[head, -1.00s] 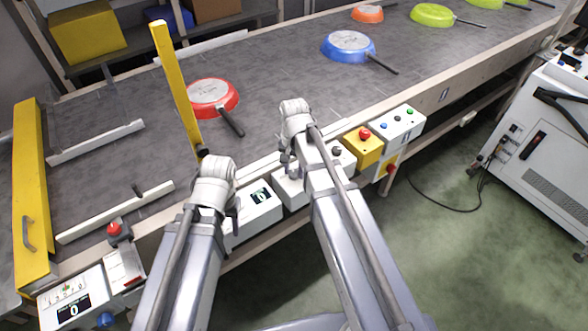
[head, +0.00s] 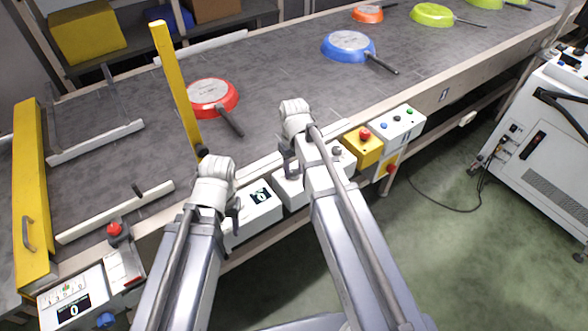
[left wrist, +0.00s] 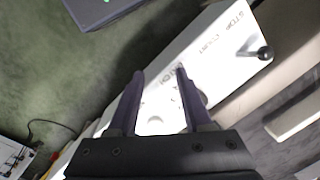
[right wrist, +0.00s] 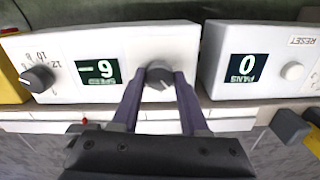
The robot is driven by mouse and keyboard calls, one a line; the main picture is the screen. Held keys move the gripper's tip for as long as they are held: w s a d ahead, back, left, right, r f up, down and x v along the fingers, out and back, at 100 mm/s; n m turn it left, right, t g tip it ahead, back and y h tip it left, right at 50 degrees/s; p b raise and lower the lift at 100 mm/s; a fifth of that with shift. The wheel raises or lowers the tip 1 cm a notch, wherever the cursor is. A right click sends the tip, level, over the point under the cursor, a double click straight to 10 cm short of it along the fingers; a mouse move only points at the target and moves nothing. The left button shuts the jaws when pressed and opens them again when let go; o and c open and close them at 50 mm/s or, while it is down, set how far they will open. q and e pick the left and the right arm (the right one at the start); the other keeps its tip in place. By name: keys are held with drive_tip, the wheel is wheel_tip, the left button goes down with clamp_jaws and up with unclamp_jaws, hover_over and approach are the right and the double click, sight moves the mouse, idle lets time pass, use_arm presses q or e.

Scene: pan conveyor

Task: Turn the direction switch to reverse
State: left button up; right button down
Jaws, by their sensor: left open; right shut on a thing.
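The direction switch appears to be the round grey knob (right wrist: 159,75) on a white control box with a lit speed display (right wrist: 98,72). My right gripper (right wrist: 158,80) is shut on this knob, one finger on each side. The fingers hide part of the knob, and its pointer setting cannot be read. In the head view my right gripper (head: 289,168) is at the conveyor's front edge. My left gripper (left wrist: 157,72) is open and empty above another white box (left wrist: 205,50) with a small lever (left wrist: 265,53); it also shows in the head view (head: 234,212).
A dial (right wrist: 38,78) and a counter box with a display (right wrist: 247,68) flank the gripped knob. A yellow box with a red button (head: 365,134) stands further right. A red pan (head: 212,97) and a blue pan (head: 348,47) lie on the belt (head: 270,80).

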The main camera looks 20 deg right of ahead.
sight(294, 172)
drive_tip(key=shift+n, duration=0.6)
drive_tip(key=shift+c, duration=2.1)
unclamp_jaws()
drive_tip(key=shift+r, duration=0.15)
wheel_tip(294, 172, up, 8)
drive_tip(key=p, duration=0.8)
drive_tip(key=shift+f, duration=0.2)
